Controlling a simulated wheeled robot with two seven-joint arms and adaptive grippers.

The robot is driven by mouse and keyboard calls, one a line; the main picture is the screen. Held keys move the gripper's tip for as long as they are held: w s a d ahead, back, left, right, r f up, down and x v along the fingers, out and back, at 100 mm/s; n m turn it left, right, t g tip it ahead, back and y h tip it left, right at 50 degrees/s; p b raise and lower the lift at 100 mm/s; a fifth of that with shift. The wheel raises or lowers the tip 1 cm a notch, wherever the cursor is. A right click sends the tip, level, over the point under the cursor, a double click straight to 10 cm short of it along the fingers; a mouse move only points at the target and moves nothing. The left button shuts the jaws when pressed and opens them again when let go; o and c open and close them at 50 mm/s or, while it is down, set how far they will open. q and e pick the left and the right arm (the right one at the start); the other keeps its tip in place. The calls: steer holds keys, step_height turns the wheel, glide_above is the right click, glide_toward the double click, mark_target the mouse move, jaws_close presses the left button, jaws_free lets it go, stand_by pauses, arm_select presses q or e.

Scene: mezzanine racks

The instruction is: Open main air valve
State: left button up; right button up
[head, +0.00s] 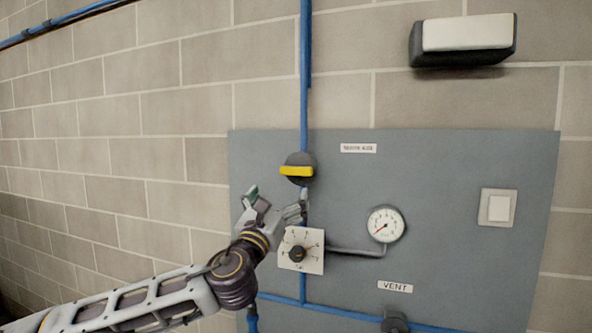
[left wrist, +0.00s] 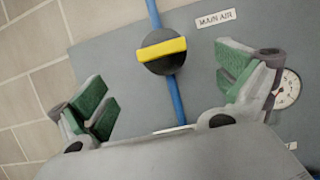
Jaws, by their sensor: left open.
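The main air valve (head: 297,168) is a round dark body with a yellow bar handle on a vertical blue pipe. The yellow handle lies roughly horizontal, across the pipe. My left gripper (head: 277,194) is open and empty just below the valve, its fingers pointing up toward it. In the left wrist view the valve (left wrist: 162,53) shows beyond and between the spread green-padded fingers of the gripper (left wrist: 168,86), touching neither. A label (left wrist: 216,18) beside it reads MAIN AIR. My right gripper is not in view.
A grey panel (head: 450,190) on the block wall carries a dial knob plate (head: 290,261), a pressure gauge (head: 385,224) with its needle low, and a white switch (head: 498,208). A VENT label (head: 395,287) sits above a dark fitting (head: 395,322). A lamp (head: 465,36) hangs above.

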mark_target(295, 171)
arm_select(q)
steer(key=shift+p+x, duration=1.85)
steer(key=shift+x, duration=4.8)
steer(key=c, duration=0.9)
